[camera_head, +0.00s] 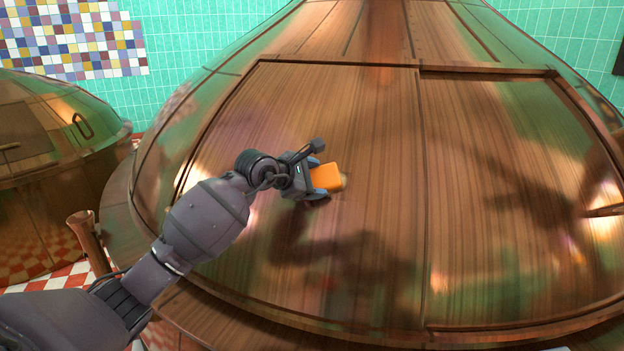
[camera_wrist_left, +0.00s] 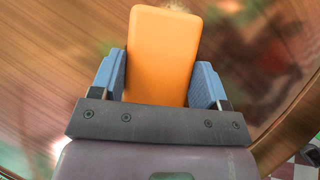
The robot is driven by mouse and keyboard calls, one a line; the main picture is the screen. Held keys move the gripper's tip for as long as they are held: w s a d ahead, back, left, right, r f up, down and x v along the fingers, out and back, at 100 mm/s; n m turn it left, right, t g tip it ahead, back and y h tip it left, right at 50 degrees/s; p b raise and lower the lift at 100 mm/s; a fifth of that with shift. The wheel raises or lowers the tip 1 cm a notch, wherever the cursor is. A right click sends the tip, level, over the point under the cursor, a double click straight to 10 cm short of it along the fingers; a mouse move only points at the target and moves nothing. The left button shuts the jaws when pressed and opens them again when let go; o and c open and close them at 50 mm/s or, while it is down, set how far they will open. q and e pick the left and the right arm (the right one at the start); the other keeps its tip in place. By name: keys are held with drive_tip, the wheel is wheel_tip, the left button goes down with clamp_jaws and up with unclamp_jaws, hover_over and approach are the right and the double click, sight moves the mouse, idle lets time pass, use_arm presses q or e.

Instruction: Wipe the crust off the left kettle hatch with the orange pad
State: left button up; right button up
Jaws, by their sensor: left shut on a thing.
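My left gripper (camera_head: 317,179) is shut on the orange pad (camera_head: 326,177), a rounded block held between its two blue fingers. The left wrist view also shows the pad (camera_wrist_left: 160,50) gripped upright in the picture, with a finger on each side. The pad is over the left panel of the copper hatch (camera_head: 290,110) on the large kettle; whether it touches the metal I cannot tell. A small pale patch, perhaps crust (camera_head: 345,180), shows just past the pad's right end, and a bit of it (camera_wrist_left: 177,4) shows beyond the pad in the wrist view. The pad hides the rest.
A raised frame edges the hatch, and a seam (camera_head: 422,200) divides its panels. A dark handle-like piece (camera_head: 604,211) is at the right edge. A second copper kettle (camera_head: 50,150) stands at the left, with a copper post (camera_head: 88,243) between. The hatch's right panel is clear.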

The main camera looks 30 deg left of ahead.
sight(339, 182)
use_arm(q)
drive_tip(key=shift+w+d+r, duration=0.1)
drive_tip(key=shift+w+d, duration=0.1)
drive_tip(key=shift+d, duration=0.8)
drive_tip(key=shift+w+d, duration=0.15)
drive_tip(key=shift+d, duration=0.7)
use_arm(e)
drive_tip(key=shift+s+r, duration=0.1)
drive_tip(key=shift+s, duration=0.3)
use_arm(q)
drive_tip(key=shift+w+d, duration=0.25)
drive_tip(key=shift+d, duration=0.55)
drive_tip(key=shift+w+d, duration=0.25)
drive_tip(key=shift+d, duration=0.6)
drive_tip(key=shift+f, duration=0.2)
use_arm(e)
drive_tip(key=shift+w+r, duration=0.1)
drive_tip(key=shift+w, duration=0.3)
use_arm(q)
drive_tip(key=shift+a, duration=0.1)
